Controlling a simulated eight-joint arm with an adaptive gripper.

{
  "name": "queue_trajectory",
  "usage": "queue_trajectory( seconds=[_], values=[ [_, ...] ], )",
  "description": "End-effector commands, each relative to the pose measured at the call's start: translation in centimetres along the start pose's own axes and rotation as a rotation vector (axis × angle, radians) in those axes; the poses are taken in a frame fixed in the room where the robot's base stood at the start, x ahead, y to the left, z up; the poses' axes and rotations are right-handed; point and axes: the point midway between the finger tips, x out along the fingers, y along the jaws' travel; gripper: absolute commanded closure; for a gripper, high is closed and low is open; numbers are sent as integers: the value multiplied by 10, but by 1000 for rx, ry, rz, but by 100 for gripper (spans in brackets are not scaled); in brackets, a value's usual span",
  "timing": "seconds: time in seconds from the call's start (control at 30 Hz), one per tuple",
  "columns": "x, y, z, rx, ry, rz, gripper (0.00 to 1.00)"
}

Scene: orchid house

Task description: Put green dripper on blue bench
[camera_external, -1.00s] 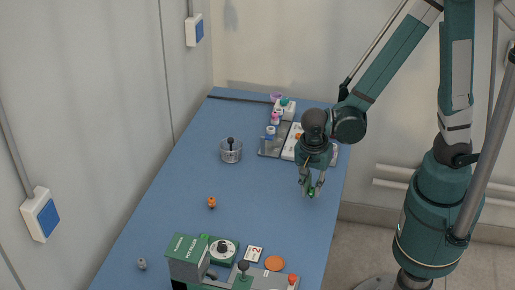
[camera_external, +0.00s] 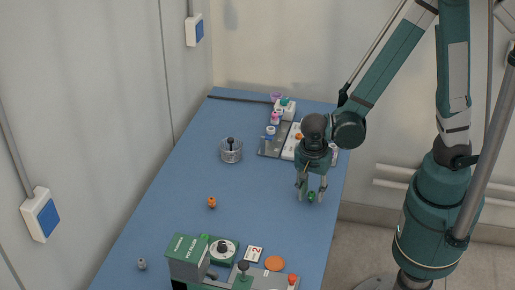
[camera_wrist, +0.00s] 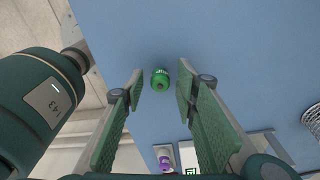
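The green dripper (camera_external: 311,196) is a small round green piece at the right side of the blue bench (camera_external: 255,205). In the wrist view the green dripper (camera_wrist: 160,79) appears between the fingertips with a gap on both sides, against the bare blue bench (camera_wrist: 235,60). It appears to rest on the bench top. My gripper (camera_external: 311,193) points down over it and is open. The open fingers also show in the wrist view (camera_wrist: 160,72), and nothing is held between them.
A clear cup (camera_external: 231,153) with a dark-topped piece stands left of my gripper. A grey tray (camera_external: 268,152) with bottles lies behind. An orange piece (camera_external: 212,203) sits on the open middle. A green pot filler machine (camera_external: 187,262) stands at the front.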

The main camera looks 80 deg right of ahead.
Motion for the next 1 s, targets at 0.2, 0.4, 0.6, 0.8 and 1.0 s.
queue_trajectory(
  seconds=[0.2,0.4,0.6,0.8,1.0],
  values=[
    [0,0,0,0,0,0,70],
    [-5,0,0,0,0,0,70],
    [-18,0,-1,0,0,0,70],
    [-39,0,-1,0,0,0,70],
    [-62,0,-1,0,0,0,70]
  ],
)
